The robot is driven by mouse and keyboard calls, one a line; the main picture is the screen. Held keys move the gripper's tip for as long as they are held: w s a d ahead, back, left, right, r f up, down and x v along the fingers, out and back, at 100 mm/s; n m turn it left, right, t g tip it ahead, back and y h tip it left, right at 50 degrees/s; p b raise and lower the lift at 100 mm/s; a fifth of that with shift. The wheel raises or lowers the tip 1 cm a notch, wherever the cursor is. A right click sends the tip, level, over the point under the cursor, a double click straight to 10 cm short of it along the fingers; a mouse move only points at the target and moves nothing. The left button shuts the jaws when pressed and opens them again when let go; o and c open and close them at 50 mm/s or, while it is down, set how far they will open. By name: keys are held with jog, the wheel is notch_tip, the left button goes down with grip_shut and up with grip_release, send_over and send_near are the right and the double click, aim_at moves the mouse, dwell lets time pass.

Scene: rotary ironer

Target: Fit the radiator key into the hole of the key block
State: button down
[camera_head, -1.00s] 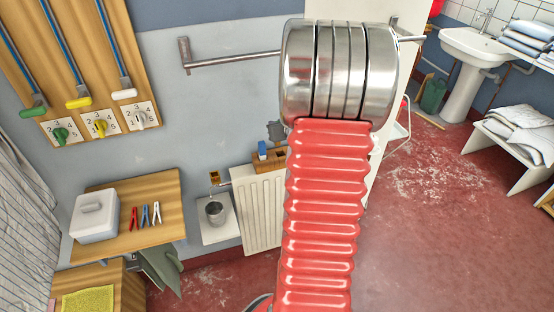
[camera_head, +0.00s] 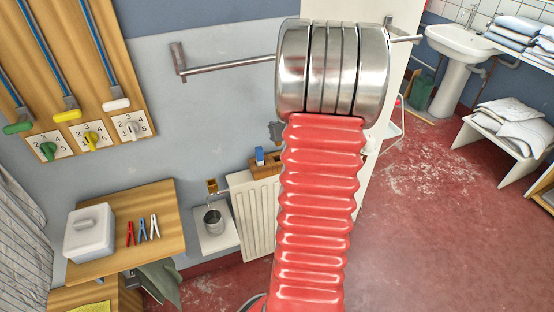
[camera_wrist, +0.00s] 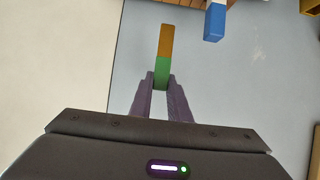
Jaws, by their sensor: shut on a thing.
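In the wrist view my gripper (camera_wrist: 161,84) is shut on a slim bar, green near the fingers and orange-brown at its far end, which looks like the radiator key (camera_wrist: 165,45). The bar points away from the fingers into open space. A brown wooden block (camera_head: 265,166) with a blue piece on it sits on top of the radiator and looks like the key block. In the wrist view a blue piece (camera_wrist: 214,24) is to the right of the bar, apart from it. No hole is visible. My gripper is hidden in the head view.
The white radiator (camera_head: 252,215) stands against the wall, with a brass valve (camera_head: 212,186) and a metal cup (camera_head: 213,221) at its left. A rail (camera_head: 230,65) runs along the wall above.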

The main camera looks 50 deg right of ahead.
jog(key=shift+f, duration=2.95)
jog(key=shift+f, duration=0.1)
jog(key=shift+f, duration=1.75)
jog(key=shift+f, duration=0.1)
jog(key=c, duration=1.7)
grip_release()
jog(key=shift+o, duration=0.2)
